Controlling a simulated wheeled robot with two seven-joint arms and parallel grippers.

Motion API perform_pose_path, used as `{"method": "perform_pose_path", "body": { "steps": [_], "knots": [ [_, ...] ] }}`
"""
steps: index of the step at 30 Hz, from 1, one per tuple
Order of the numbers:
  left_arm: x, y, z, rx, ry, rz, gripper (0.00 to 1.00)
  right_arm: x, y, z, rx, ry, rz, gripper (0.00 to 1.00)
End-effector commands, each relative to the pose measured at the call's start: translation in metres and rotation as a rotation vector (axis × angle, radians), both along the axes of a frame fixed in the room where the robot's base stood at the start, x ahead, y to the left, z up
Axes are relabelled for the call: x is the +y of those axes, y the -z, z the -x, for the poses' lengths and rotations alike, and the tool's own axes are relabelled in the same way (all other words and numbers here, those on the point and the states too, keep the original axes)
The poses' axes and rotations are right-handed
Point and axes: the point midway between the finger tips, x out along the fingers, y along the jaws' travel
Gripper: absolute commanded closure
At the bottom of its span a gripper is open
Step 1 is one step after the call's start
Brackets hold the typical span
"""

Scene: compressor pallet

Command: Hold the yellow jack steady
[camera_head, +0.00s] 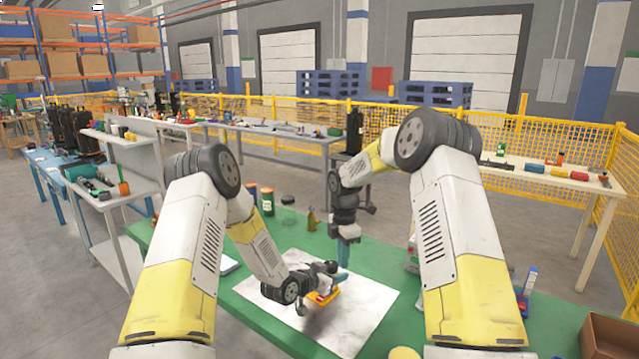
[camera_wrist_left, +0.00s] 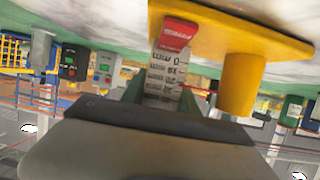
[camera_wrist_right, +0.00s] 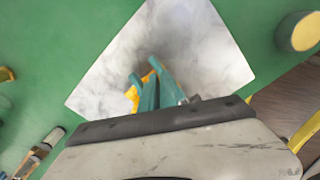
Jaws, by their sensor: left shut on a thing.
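The yellow jack (camera_head: 325,297), with a red part, is low over or on the white sheet (camera_head: 350,325); its contact with the sheet is hidden. My left gripper (camera_head: 328,284) is shut on the jack. In the left wrist view the jack's yellow plate (camera_wrist_left: 235,35) fills the top, with a red-capped scale (camera_wrist_left: 163,70) between the greenish fingers. My right gripper (camera_head: 343,256) points down above the sheet, beyond the jack. In the right wrist view its teal fingers (camera_wrist_right: 150,78) look slightly apart, with yellow showing by them.
The green table (camera_head: 290,235) carries small containers (camera_head: 267,199) at the back. A blue-and-red item (camera_head: 527,290) and a brown box (camera_head: 609,335) are at the right. The sheet's right part is clear.

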Motion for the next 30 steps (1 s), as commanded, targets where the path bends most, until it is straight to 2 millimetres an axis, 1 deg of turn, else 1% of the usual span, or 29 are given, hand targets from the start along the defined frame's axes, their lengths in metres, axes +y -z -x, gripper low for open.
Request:
{"method": "perform_pose_path", "body": {
  "steps": [1,15,24,26,30],
  "knots": [
    [-0.001,0.000,0.000,-0.001,0.001,0.001,1.00,0.004,0.000,0.003,0.005,-0.004,-0.004,1.00],
    [-0.002,0.000,0.000,-0.001,0.002,0.001,1.00,0.005,0.000,0.004,0.005,-0.005,-0.006,1.00],
    [-0.002,-0.001,0.000,-0.002,0.002,0.001,1.00,-0.003,0.000,0.004,0.004,-0.004,-0.006,1.00],
    [-0.002,-0.001,0.000,-0.002,0.002,0.001,1.00,-0.004,-0.001,0.003,0.002,-0.004,-0.005,1.00],
    [-0.001,-0.001,0.000,-0.002,0.002,0.001,1.00,-0.005,-0.014,0.002,0.000,-0.003,-0.004,1.00]
  ]
}}
